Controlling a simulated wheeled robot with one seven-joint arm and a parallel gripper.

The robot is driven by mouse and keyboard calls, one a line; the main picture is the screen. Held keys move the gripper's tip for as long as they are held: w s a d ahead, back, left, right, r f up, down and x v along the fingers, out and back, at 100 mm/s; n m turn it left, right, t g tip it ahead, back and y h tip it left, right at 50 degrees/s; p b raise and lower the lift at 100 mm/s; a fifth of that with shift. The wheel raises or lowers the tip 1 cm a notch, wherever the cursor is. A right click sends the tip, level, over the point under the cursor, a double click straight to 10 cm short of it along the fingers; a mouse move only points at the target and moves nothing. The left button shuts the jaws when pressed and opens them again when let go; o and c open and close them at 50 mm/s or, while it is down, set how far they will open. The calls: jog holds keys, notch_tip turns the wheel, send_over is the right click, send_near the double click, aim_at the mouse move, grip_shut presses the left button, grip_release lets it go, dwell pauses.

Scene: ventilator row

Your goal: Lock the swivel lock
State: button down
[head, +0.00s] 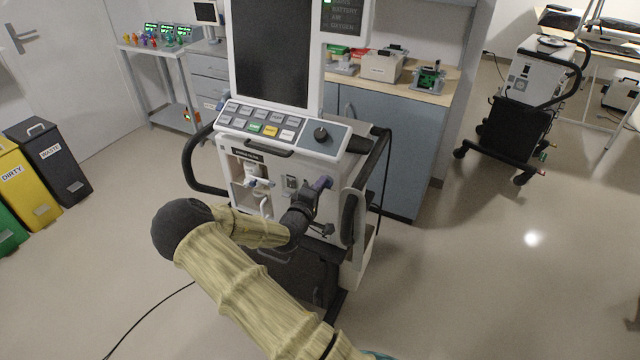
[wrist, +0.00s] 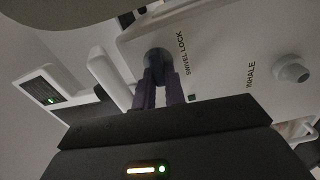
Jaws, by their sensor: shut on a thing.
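The swivel lock is a dark blue-grey knob (wrist: 156,55) on the pale ventilator panel, beside the printed label "SWIVEL LOCK". My gripper's two purple fingers (wrist: 158,78) are shut on this knob in the wrist view. A small green mark (wrist: 192,98) shows on the panel near the label. In the head view my gripper (head: 318,186) is at the front of the ventilator (head: 225,155), low on its right side. The knob cannot be made out there behind my wrist. Its exact turn angle is hard to tell.
A round grey "INHALE" port (wrist: 291,70) sticks out beside the lock. The ventilator's screen (head: 270,50) and button panel (head: 265,130) stand above my gripper, with a black side handle (head: 190,165) at left. A cable (head: 150,318) lies on the floor. Open floor lies to the right.

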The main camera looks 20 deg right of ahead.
jog(key=shift+f+n, duration=0.1)
jog(key=shift+n, duration=0.5)
jog(key=c, duration=1.5)
grip_release()
jog(key=shift+o, duration=0.2)
jog(key=b+v, duration=0.1)
jog(key=v, duration=1.6)
jog(key=shift+a, duration=0.25)
jog(key=shift+s, duration=0.1)
